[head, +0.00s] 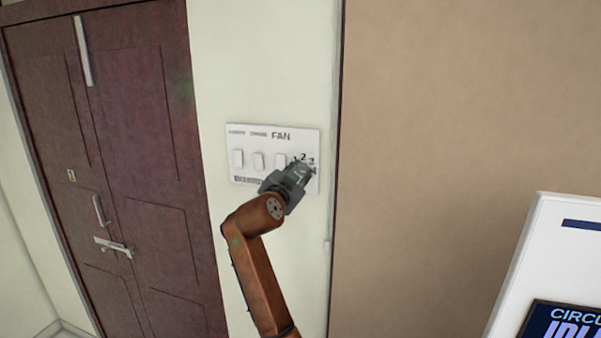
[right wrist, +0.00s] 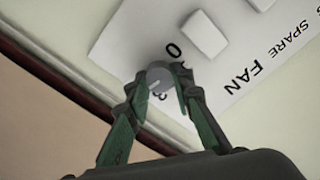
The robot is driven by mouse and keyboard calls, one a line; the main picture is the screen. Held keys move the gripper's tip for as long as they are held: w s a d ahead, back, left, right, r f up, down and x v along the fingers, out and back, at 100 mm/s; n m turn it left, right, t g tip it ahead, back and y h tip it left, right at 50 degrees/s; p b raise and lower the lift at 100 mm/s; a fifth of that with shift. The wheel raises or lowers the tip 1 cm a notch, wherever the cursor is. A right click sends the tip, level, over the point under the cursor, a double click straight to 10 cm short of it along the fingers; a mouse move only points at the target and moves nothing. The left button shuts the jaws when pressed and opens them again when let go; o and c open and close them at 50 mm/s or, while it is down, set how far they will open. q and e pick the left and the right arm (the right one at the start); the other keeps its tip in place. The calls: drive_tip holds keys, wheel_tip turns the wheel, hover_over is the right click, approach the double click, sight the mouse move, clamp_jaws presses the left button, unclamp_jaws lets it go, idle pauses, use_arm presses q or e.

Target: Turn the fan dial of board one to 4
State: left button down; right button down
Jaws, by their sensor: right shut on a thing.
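The white switch board (head: 269,148) is on the pale wall and carries the word FAN. In the head view my right gripper (head: 303,173) is at the board's lower right and hides the fan dial. In the right wrist view the dial is a small round grey knob (right wrist: 160,79) with a short pale mark on its face. The right gripper (right wrist: 157,82) is shut on this knob, one finger on each side. A 0 shows beside the knob; other numbers are partly covered by the fingers, so the dial's setting cannot be read. My left gripper is not in view.
Several white rocker switches sit left of the dial, one close by in the right wrist view (right wrist: 205,34). A dark red door (head: 130,150) is at left. A brown wall panel (head: 450,120) and a white display board (head: 560,240) are at right.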

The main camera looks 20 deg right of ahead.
drive_tip(key=shift+f, duration=0.25)
drive_tip(key=c, duration=1.7)
unclamp_jaws()
drive_tip(key=shift+r, duration=0.15)
drive_tip(key=v, duration=1.2)
